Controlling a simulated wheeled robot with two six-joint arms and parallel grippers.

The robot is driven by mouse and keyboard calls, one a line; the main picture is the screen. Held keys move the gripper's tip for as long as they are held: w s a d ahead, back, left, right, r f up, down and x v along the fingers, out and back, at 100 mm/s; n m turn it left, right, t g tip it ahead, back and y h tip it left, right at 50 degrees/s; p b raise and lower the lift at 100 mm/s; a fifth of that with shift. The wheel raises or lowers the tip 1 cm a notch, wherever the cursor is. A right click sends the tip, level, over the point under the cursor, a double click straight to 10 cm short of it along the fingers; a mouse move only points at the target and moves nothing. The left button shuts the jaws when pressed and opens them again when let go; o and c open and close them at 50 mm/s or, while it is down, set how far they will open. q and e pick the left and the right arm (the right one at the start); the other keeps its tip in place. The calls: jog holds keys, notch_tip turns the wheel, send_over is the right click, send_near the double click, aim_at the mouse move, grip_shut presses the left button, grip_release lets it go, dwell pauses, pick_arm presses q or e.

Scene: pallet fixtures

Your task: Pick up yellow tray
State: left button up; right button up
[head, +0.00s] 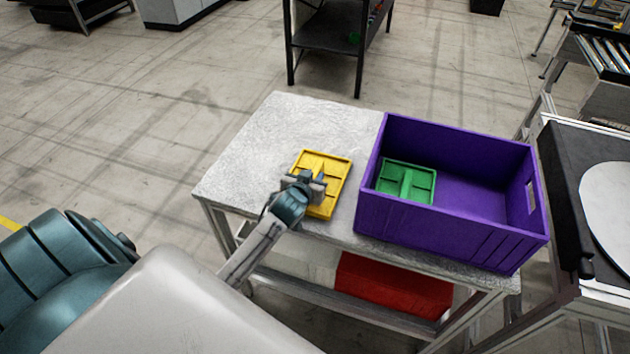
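The yellow tray (326,162) lies flat on the light grey table (262,130), left of the purple crate. My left gripper (318,178) is over the middle of the yellow tray and hides part of it. Its fingers are small here, and I cannot tell whether they are open or shut or touch the tray. My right gripper does not show.
A purple crate (450,230) stands on the table's right part, with a green tray (420,182) inside at its left. A red bin (390,287) sits below the table. A black-topped stand (572,165) is at the right. The table's left part is clear.

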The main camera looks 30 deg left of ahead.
pick_arm(q)
grip_shut()
jog(key=shift+r, duration=0.5)
jog(key=shift+s+d+r+b, duration=0.1)
jog(key=shift+s+r+b, duration=0.15)
jog(key=shift+r+b, duration=0.25)
jog(key=shift+s+r+b, duration=0.2)
jog(key=shift+r+b, duration=0.1)
jog(key=shift+r, duration=0.35)
jog(key=s+d+r+b, duration=0.1)
jog(key=s+d+b, duration=0.2)
jog(key=s, duration=1.1)
jog(key=shift+s+d+r, duration=0.3)
jog(key=shift+s, duration=0.05)
